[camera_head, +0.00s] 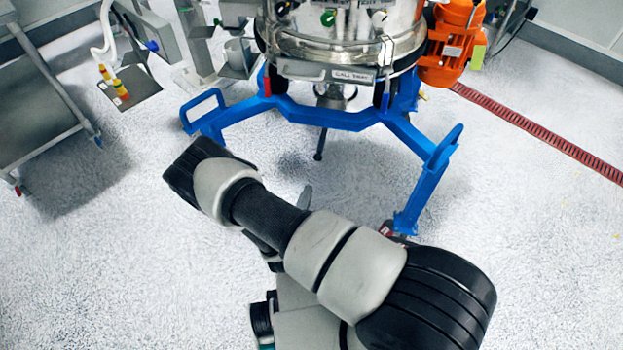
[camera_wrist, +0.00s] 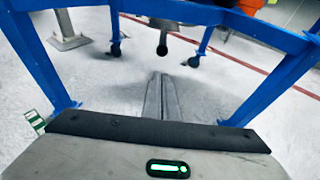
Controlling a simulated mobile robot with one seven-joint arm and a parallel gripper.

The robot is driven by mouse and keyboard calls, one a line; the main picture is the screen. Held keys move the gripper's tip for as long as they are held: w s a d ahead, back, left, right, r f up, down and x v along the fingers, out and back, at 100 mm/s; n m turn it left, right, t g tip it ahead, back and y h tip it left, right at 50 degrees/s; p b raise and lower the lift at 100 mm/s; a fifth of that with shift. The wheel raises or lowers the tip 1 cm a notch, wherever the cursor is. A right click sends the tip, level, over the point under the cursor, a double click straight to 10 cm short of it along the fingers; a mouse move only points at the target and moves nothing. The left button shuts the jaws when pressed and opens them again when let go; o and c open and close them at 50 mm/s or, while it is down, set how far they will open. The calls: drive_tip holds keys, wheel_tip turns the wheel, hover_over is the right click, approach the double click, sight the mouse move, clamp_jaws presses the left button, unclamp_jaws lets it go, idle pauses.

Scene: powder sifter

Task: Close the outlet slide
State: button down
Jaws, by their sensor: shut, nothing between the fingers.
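The powder sifter (camera_head: 345,50) is a steel drum on a blue frame (camera_head: 325,117). Under its middle is a steel outlet (camera_head: 332,97), with a thin dark rod (camera_head: 320,145) slanting down to a black end. I cannot tell for sure which part is the outlet slide or how far it is open. In the wrist view, a dark-ended piece (camera_wrist: 162,48) hangs at top centre, beyond my fingertips and apart from them. My gripper (camera_wrist: 162,76) is shut and empty, pointing in between the blue legs. In the head view my arm hides most of it.
Blue legs (camera_wrist: 42,60) stand on both sides of my gripper in the wrist view. An orange motor (camera_head: 450,42) is at the sifter's right. A steel cart (camera_head: 35,95) stands at the left. The speckled floor (camera_head: 540,240) is open at the right, with a red drain strip (camera_head: 545,135).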

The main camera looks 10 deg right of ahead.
drive_tip(key=b, duration=0.3)
approach(317, 160)
drive_tip(key=x, duration=0.5)
drive_tip(key=shift+w+d+f, duration=0.15)
drive_tip(key=shift+w+d, duration=0.1)
drive_tip(key=shift+w, duration=0.2)
